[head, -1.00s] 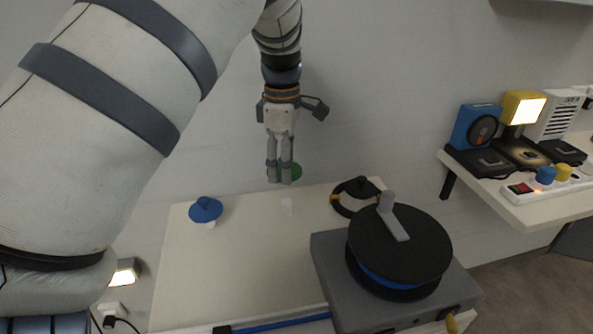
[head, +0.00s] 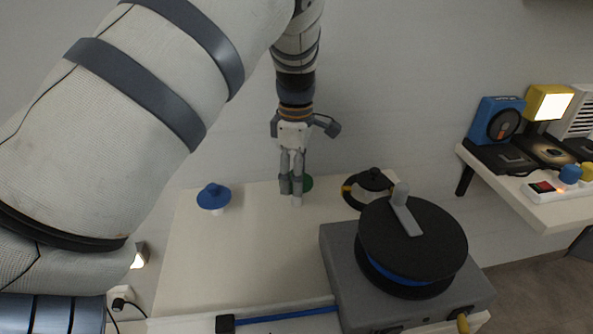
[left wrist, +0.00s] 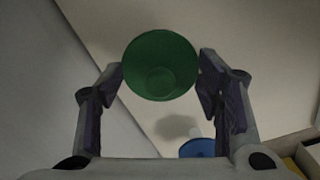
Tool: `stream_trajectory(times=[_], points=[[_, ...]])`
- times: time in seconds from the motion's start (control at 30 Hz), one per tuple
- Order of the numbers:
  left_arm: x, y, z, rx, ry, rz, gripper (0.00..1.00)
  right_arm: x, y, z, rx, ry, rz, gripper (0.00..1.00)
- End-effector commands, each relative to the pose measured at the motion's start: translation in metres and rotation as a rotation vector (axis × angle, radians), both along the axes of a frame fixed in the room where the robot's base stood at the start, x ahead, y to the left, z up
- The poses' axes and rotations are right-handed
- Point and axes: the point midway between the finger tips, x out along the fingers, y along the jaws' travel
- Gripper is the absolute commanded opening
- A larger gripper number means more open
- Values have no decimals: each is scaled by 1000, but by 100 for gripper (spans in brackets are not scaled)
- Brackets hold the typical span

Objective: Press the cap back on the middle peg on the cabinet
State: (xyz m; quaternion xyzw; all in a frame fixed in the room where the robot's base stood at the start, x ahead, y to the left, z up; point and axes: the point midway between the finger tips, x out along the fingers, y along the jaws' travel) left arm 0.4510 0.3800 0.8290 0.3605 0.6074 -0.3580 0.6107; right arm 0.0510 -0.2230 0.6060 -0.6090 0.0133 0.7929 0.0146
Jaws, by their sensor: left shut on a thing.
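My left gripper (head: 291,190) points down and is shut on the green cap (head: 308,184), mostly hidden behind the fingers in the head view. In the left wrist view the green cap (left wrist: 160,65) sits between the fingertips (left wrist: 162,75). The white middle peg (head: 297,202) stands on the cabinet top (head: 255,250) just below the fingertips. I cannot tell whether the cap touches it. A blue cap (head: 214,196) sits on the left peg (head: 218,212); it also shows in the left wrist view (left wrist: 197,148). My right gripper is not in view.
A grey box (head: 345,265) with a large black reel (head: 430,240) stands at the cabinet's front right. A blue rod (head: 290,315) lies along the front edge. A wall shelf (head: 530,205) with devices is at the right. The wall is close behind the pegs.

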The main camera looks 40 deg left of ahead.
Motion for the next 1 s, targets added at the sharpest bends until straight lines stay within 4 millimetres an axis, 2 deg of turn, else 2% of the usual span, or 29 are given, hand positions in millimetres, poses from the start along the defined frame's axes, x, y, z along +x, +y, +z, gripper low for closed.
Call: stream_trajectory(times=[1.0], points=[[0,0,-15,0,1,-1,43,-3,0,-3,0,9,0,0]])
